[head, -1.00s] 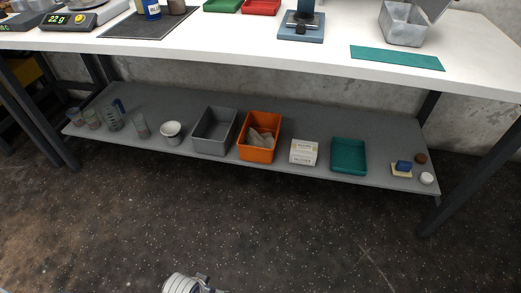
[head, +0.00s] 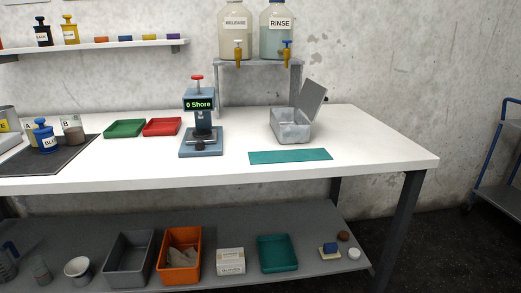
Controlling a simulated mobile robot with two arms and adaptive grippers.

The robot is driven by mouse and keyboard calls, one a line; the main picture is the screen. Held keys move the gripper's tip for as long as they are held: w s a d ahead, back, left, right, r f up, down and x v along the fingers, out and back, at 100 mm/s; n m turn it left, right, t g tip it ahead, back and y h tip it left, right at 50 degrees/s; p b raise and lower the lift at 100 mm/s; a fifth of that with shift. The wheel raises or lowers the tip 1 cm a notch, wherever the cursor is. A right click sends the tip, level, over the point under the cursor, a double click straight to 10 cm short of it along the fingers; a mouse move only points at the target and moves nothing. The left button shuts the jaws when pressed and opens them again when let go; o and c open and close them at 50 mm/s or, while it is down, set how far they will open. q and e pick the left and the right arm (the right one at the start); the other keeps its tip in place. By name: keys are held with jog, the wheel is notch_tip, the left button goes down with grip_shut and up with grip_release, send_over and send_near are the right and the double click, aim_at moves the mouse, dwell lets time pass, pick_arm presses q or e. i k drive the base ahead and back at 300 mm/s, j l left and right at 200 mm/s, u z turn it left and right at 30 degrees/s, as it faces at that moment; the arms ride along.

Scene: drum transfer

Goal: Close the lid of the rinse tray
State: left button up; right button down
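The rinse tray (head: 291,132) is a grey, translucent box on the white bench, right of the blue Shore tester. Its lid (head: 312,99) stands open, hinged up at the tray's right side and leaning back to the right. A teal mat (head: 290,157) lies flat on the bench just in front of the tray. Neither of my grippers shows in the head view now.
The Shore tester (head: 201,131) stands left of the tray. Behind, a metal stand (head: 258,64) bears the RELEASE jug (head: 236,28) and the RINSE jug (head: 277,30). The white bench (head: 375,150) is clear right of the tray. A lower shelf (head: 205,232) holds bins.

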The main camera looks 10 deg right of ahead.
aim_at(312, 97)
jog(key=l+u, duration=0.15)
jog(key=l, duration=0.8)
jog(key=l+u, duration=0.15)
jog(key=l, duration=0.85)
jog(key=k+l+u, duration=0.1)
jog(key=l, duration=0.85)
jog(key=l+u, duration=0.15)
jog(key=u, duration=0.25)
jog(key=l+u, duration=0.15)
jog(key=u, duration=0.25)
jog(key=l+u, duration=0.15)
jog(key=u, duration=0.2)
